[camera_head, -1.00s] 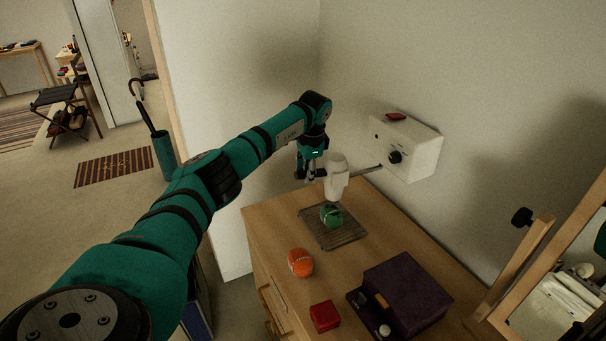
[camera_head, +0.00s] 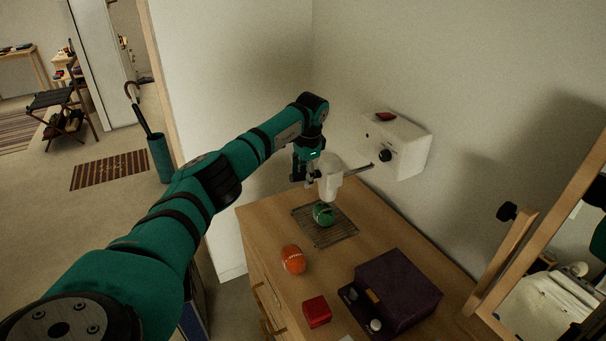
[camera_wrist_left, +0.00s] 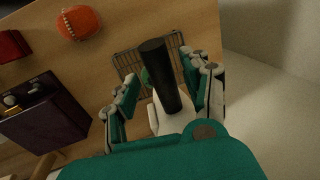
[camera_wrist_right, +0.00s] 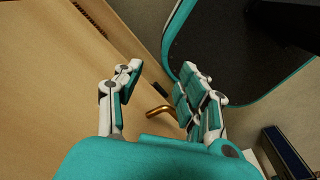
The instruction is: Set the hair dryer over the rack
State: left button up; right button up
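The hair dryer (camera_head: 330,182), white with a black cylindrical part (camera_wrist_left: 165,75), is held up over the dresser top. My left gripper (camera_head: 310,178) is around it, with fingers on both sides in the left wrist view (camera_wrist_left: 165,95); the contact itself is partly hidden. The wire rack (camera_head: 337,236) lies flat on the dresser below the dryer and also shows in the left wrist view (camera_wrist_left: 128,62). A green ball-like item (camera_head: 323,215) sits on the rack. My right gripper (camera_wrist_right: 160,75) is open and empty near a brass drawer handle (camera_wrist_right: 160,112).
A white wall box (camera_head: 405,148) with a dark knob is behind the dryer; a thin bar (camera_head: 360,169) runs between them. A mirror (camera_head: 560,270) stands at right.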

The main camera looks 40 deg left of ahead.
pick_arm(q)
jog(key=shift+a+f, duration=0.1)
notch_tip(320, 180, up, 12)
jog(key=s+d, duration=0.1)
jog(key=d, duration=0.1)
dwell(0.3)
jog(key=shift+d+f, duration=0.15)
dwell(0.3)
